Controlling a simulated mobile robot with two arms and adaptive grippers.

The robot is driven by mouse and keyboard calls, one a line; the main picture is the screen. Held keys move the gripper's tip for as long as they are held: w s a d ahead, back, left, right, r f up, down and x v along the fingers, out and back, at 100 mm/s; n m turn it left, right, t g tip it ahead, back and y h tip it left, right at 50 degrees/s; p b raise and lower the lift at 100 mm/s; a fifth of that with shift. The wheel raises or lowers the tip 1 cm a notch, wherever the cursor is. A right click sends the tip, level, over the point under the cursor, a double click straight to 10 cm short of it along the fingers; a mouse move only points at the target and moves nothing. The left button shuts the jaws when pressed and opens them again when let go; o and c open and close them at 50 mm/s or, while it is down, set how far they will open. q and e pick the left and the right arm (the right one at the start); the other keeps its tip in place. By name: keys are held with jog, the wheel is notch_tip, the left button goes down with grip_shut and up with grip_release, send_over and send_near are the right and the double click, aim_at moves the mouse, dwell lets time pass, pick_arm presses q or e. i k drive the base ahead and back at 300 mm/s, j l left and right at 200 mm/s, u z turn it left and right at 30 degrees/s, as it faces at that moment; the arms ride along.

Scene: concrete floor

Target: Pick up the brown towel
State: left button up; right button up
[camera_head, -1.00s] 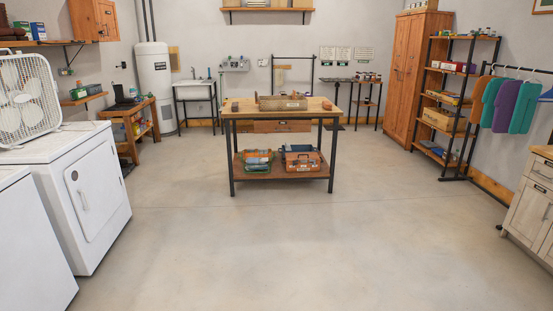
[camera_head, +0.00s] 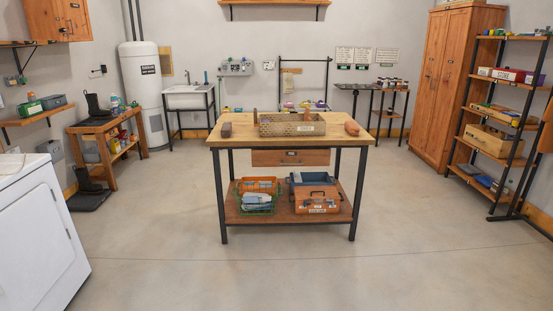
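I cannot tell for certain which thing is the brown towel. A small reddish-brown item (camera_head: 352,128) lies on the right end of the wooden workbench top (camera_head: 232,141). A darker brown block-like item (camera_head: 226,130) stands on its left end. Both are too small to identify. An orange-brown hanging cloth (camera_head: 546,132) is cut off at the right edge. Neither of my grippers shows in the head view.
A basket (camera_head: 291,129) stands mid-bench; a green crate (camera_head: 257,203) and orange toolbox (camera_head: 317,199) sit on its lower shelf. A white appliance (camera_head: 38,240) stands at left, a shelf rack (camera_head: 497,118) at right. The floor before the bench is clear.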

aim_at(226, 130)
jog(key=i+u, duration=0.15)
jog(key=i, duration=0.35)
jog(key=i+l+u, duration=0.15)
jog(key=i, duration=0.35)
jog(key=i+l+u, duration=0.1)
jog(key=i, duration=0.4)
jog(key=i+l+u, duration=0.15)
jog(key=i+l, duration=0.15)
jog(key=i, duration=0.2)
jog(key=i+j+u, duration=0.15)
jog(key=i, duration=0.35)
jog(key=i+u, duration=0.2)
jog(key=i, duration=0.35)
